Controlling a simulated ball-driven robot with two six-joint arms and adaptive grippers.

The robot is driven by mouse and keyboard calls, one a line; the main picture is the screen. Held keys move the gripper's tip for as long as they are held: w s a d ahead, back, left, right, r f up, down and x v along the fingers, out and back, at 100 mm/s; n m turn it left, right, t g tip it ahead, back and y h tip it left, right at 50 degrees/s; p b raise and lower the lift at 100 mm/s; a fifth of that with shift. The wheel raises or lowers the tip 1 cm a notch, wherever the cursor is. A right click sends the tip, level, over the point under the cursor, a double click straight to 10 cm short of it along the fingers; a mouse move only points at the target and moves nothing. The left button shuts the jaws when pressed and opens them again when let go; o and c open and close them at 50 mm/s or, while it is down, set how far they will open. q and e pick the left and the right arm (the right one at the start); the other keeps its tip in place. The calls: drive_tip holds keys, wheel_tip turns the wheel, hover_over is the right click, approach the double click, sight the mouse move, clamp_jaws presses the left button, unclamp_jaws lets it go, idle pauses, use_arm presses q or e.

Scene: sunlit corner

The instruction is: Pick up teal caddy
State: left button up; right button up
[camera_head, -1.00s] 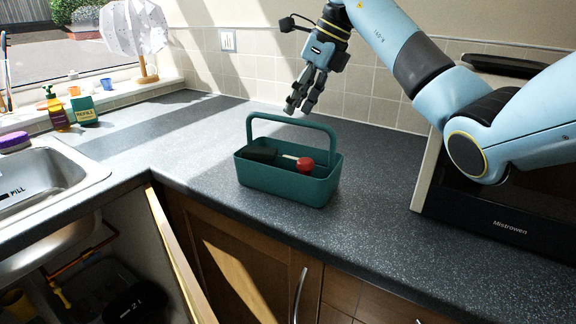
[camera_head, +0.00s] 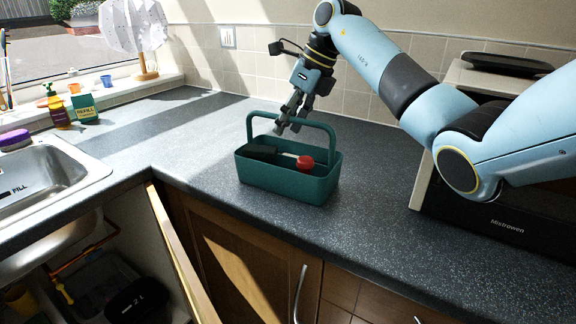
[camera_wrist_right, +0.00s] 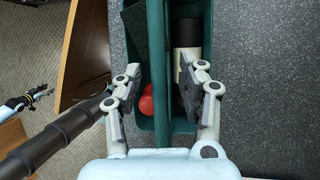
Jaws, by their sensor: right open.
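The teal caddy (camera_head: 290,184) stands upright on the dark speckled worktop, its arched handle (camera_head: 292,117) raised. It holds a red-ended tool (camera_head: 304,162) and a dark item. In the right wrist view the handle bar (camera_wrist_right: 169,60) runs between my fingers, with the red part (camera_wrist_right: 146,104) and a dark cylinder with a pale band (camera_wrist_right: 187,58) below. My right gripper (camera_head: 287,127) is open and empty at the handle's top, one finger on each side in the wrist view (camera_wrist_right: 165,85). My left gripper (camera_wrist_right: 40,94) shows small at the wrist view's left edge; its jaws are unclear.
A microwave (camera_head: 490,215) stands at the right beneath my right arm. The sink (camera_head: 45,180) is at the left, with an open cupboard door (camera_head: 180,255) below. Bottles (camera_head: 58,110) and a lamp (camera_head: 140,35) are at the back left. The worktop around the caddy is clear.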

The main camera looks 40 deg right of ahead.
drive_tip(key=shift+f, duration=0.1)
clamp_jaws()
idle(0.3)
idle(0.4)
